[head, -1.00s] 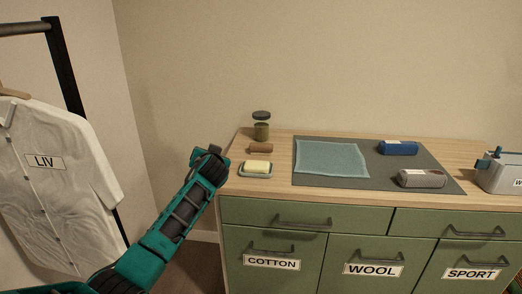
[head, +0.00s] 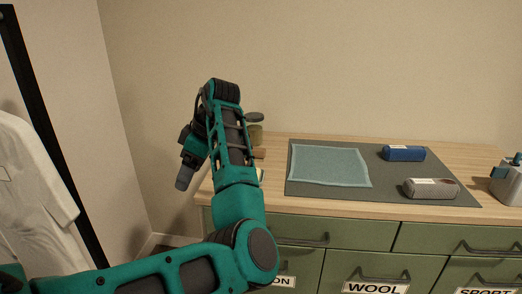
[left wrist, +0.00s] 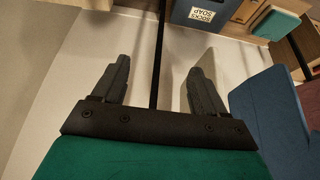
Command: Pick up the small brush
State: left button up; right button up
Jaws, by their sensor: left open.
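A small brown wooden piece (head: 259,153), which may be the small brush, lies at the left end of the counter (head: 275,207). My left arm hides most of it, and no bristles can be made out. My left gripper (head: 183,182) hangs down off the counter's left side, apart from the brown piece. In the left wrist view its two dark fingers (left wrist: 160,85) are spread apart with nothing between them. My right gripper is not in view.
A jar (head: 255,133) stands behind the brown piece. A grey mat (head: 385,178) holds a teal cloth (head: 328,165), a blue roll (head: 403,153) and a grey roll (head: 430,188). A white shirt (head: 30,195) hangs at left. A labelled blue box (left wrist: 200,12) shows in the wrist view.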

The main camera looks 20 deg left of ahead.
aim_at(259, 153)
jog(key=i, duration=1.2)
